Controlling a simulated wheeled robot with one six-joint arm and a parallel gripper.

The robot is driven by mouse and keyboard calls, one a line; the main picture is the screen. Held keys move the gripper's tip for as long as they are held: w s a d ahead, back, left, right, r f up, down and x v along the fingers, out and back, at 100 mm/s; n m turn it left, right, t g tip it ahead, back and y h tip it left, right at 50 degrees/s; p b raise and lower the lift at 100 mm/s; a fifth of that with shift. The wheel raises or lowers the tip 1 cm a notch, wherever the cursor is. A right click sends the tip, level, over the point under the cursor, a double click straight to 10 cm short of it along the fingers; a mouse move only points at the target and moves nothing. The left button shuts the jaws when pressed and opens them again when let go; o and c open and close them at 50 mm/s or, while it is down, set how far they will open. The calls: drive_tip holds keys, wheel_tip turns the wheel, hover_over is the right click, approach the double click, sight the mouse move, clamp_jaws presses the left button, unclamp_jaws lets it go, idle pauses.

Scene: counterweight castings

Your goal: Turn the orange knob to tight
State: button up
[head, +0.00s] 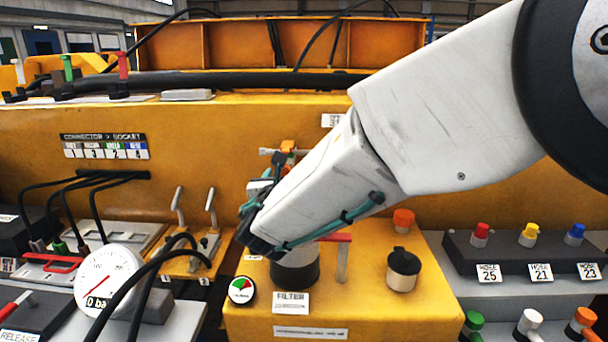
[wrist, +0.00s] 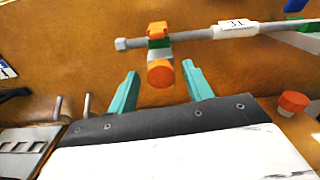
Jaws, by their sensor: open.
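The orange knob (wrist: 160,73) is a round, ribbed cap facing me on a fitting with a green band and a smaller orange top, along a grey pipe. In the head view only an orange part of this fitting (head: 288,147) shows above my arm; the rest is hidden. My gripper (wrist: 160,70) is open, with one teal finger on each side of the knob. The fingers look apart from it; their depth relative to it is hard to tell. In the head view my gripper (head: 263,185) is in front of the yellow wall, partly hidden by its own wrist. No tight mark is readable.
A second orange cap (head: 403,219) stands on the yellow box behind a black-capped cup (head: 403,268); it also shows in the wrist view (wrist: 293,102). A pressure gauge (head: 106,280), cables and two levers (head: 210,207) crowd the left. A red-handled valve (head: 338,238) stands below my arm.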

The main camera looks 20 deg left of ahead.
drive_tip(key=shift+w, duration=0.25)
drive_tip(key=shift+c, duration=0.2)
drive_tip(key=c, duration=0.9)
